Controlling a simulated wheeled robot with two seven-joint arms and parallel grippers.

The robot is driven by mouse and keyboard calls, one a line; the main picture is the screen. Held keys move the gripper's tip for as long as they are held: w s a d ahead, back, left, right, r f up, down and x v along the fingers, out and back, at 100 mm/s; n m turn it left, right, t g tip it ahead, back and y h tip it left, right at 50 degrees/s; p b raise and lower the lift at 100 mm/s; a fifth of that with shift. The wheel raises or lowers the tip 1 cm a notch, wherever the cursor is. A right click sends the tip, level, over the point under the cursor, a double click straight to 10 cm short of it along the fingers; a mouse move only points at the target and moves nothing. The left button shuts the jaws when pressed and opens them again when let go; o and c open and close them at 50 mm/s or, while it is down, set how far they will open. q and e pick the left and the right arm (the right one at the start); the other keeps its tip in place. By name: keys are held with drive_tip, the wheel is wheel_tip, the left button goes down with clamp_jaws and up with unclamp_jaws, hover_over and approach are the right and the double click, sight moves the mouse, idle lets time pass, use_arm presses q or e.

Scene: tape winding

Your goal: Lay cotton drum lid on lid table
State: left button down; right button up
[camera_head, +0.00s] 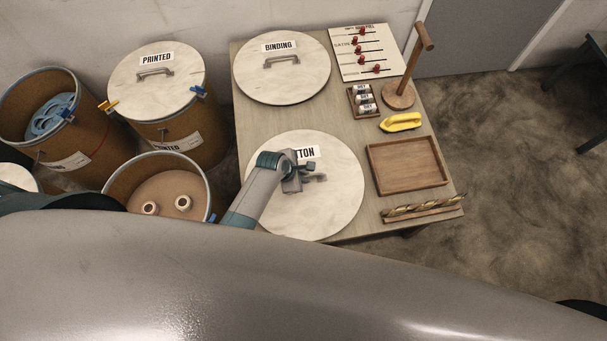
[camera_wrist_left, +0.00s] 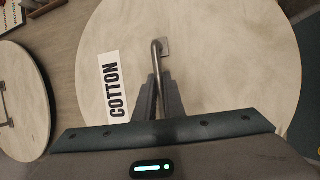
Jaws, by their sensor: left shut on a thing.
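The cotton drum lid (camera_head: 330,209) is a round pale wooden disc with a COTTON label, over the near left part of the lid table (camera_head: 250,135). I cannot tell whether it touches the table top. It fills most of the left wrist view (camera_wrist_left: 225,60). My left gripper (camera_head: 308,179) is above the lid's middle, shut on its metal handle. In the left wrist view the gripper's fingers (camera_wrist_left: 159,95) close around the handle (camera_wrist_left: 156,55). The arm hides part of the lid and label. My right gripper is not in view.
The binding lid (camera_head: 282,78) lies at the table's back left. A wooden tray (camera_head: 407,166), yellow tool (camera_head: 401,122), small bottles (camera_head: 363,99), wooden stand (camera_head: 399,95) and peg board (camera_head: 367,52) fill the right side. An open drum (camera_head: 160,184) stands left of the table, near the printed drum (camera_head: 156,80).

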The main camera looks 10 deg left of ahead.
use_arm(q)
drive_tip(key=shift+f, duration=0.2)
drive_tip(key=c, duration=1.8)
unclamp_jaws()
drive_tip(key=shift+o, duration=0.2)
drive_tip(key=shift+f, duration=0.1)
drive_tip(key=shift+s, duration=0.1)
drive_tip(key=shift+s+a+r, duration=0.1)
drive_tip(key=shift+a+r, duration=0.05)
drive_tip(key=shift+r, duration=0.45)
drive_tip(key=v, duration=1.6)
drive_tip(key=shift+r, duration=0.15)
